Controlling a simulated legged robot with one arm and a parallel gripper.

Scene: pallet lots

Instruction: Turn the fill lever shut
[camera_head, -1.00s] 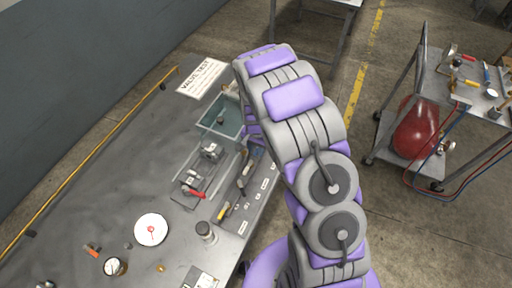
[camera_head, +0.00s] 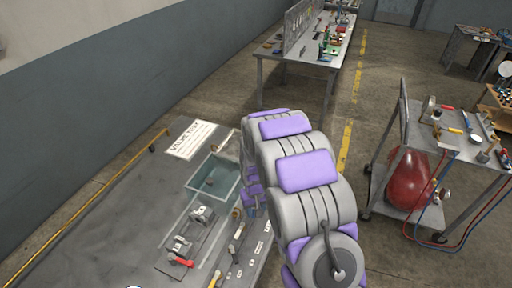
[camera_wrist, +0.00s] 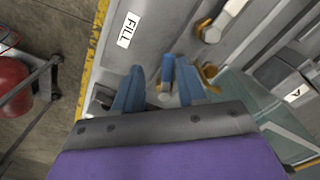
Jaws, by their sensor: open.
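The fill lever (camera_wrist: 167,70) has a blue handle and shows in the wrist view beside the white FILL label (camera_wrist: 128,30). My gripper (camera_wrist: 160,68) is open, with one blue finger on each side of the lever. A gap shows on both sides, so I see no firm hold. The lever's lower end and pivot are partly hidden near the gripper's palm. In the head view my arm hides the gripper and the fill lever.
A water-filled tank (camera_head: 213,180) stands on the test bench (camera_head: 120,215), next to valve blocks and a red lever (camera_head: 181,261). The VALVE TEST sign (camera_head: 192,140) lies behind. A cart with a red tank (camera_head: 408,181) stands at right, with floor between.

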